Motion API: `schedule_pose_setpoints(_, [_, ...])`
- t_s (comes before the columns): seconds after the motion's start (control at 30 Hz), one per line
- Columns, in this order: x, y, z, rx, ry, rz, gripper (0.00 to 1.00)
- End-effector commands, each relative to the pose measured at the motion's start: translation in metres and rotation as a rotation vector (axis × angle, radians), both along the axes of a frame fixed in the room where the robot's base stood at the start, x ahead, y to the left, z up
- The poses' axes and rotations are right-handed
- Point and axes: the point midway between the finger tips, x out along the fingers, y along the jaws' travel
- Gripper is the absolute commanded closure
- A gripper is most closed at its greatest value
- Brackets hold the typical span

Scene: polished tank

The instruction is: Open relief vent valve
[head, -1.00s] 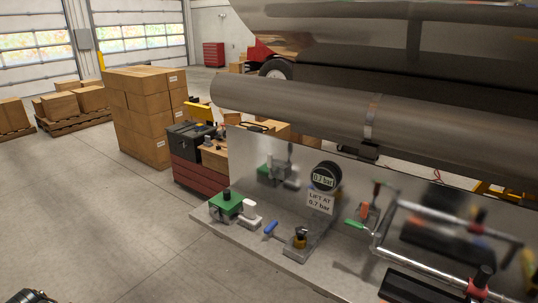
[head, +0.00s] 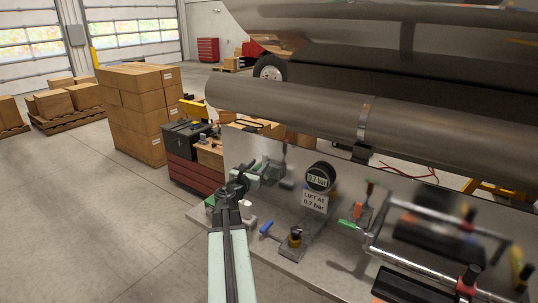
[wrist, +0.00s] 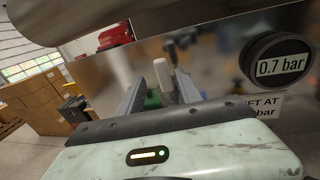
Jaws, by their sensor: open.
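A green block (head: 210,201) with a white part (head: 248,210) sits on the ledge below, largely hidden by my arm. Green and white shapes show between the fingers in the wrist view; I cannot tell block from reflection. A blue handle (head: 266,227) lies beside a brass fitting (head: 294,237). The gauge reads 0.7 bar. I cannot tell which part is the relief vent valve.
A sign (head: 314,200) says LIFT AT 0.7 bar. A green handle (head: 350,224), a red handle (head: 369,188) and pipework (head: 440,270) stand to the right. A big steel pipe (head: 300,112) runs above.

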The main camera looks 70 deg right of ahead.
Motion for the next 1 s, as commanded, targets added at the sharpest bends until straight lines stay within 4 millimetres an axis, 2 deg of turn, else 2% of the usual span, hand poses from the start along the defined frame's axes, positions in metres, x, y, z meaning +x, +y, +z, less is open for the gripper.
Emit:
schedule_pose_setpoints(0.07, [-0.007, -0.005, 0.003, -0.01, 0.041, -0.001, 0.59])
schedule_pose_setpoints(0.27, [-0.007, -0.012, 0.003, -0.01, 0.046, -0.001, 0.59])
schedule_pose_setpoints(0.37, [-0.008, -0.024, 0.003, -0.01, 0.044, -0.002, 0.59])
schedule_pose_setpoints(0.6, [-0.01, -0.07, 0.003, -0.01, 0.042, -0.003, 0.59])
schedule_pose_setpoints(0.7, [-0.011, -0.081, 0.003, -0.01, 0.042, -0.003, 0.59])
schedule_pose_setpoints(0.97, [-0.012, -0.083, 0.003, -0.01, 0.041, -0.002, 0.59])
schedule_pose_setpoints(1.0, [-0.012, -0.083, 0.003, -0.01, 0.041, -0.002, 0.7])
